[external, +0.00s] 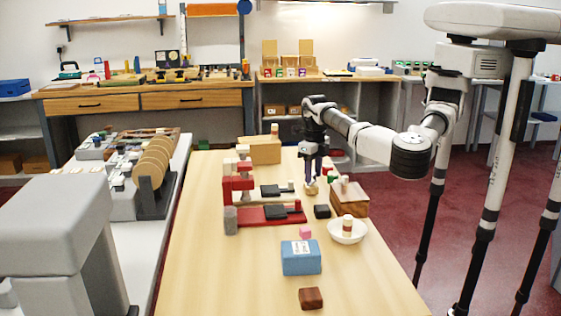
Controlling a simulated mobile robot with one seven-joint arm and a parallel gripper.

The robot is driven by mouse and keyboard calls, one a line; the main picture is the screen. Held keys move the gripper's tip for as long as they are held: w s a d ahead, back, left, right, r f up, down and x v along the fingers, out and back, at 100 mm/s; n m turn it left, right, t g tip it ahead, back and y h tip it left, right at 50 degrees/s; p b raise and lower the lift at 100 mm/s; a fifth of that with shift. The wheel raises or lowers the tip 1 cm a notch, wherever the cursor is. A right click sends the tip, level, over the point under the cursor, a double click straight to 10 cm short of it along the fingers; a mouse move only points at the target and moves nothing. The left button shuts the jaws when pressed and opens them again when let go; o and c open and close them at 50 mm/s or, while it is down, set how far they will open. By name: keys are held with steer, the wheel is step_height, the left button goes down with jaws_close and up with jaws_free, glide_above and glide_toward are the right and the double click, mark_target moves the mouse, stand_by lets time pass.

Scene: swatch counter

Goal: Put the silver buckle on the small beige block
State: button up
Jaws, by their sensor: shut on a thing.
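My gripper (311,184) points down over the middle of the wooden table, between the red stand and the brown wooden block. It is shut on a small pale, tan-to-silvery thing (311,190), low near the table top. The thing is too small to tell whether it is the silver buckle, and I cannot tell whether it touches the table. A small beige block (275,130) seems to stand on top of a larger tan box (262,151) at the back left. I cannot make out the silver buckle for certain anywhere else.
A red stand (240,180) with dark plates is left of my gripper. A brown wooden block (350,198) with small pieces on it, a black block (322,211) and a white bowl (347,237) are close by. A blue box (301,257) stands nearer. The table's front left is clear.

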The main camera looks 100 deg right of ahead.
steer(key=shift+f+b, duration=0.2)
steer(key=shift+b, duration=0.1)
steer(key=o, duration=0.9)
steer(key=shift+o, duration=0.2)
steer(key=shift+r, duration=0.1)
steer(key=shift+r+p, duration=0.25)
steer(key=shift+p, duration=0.25)
step_height(320, 180, up, 12)
steer(key=b, duration=0.2)
steer(key=shift+b, duration=0.3)
steer(key=shift+f, duration=0.15)
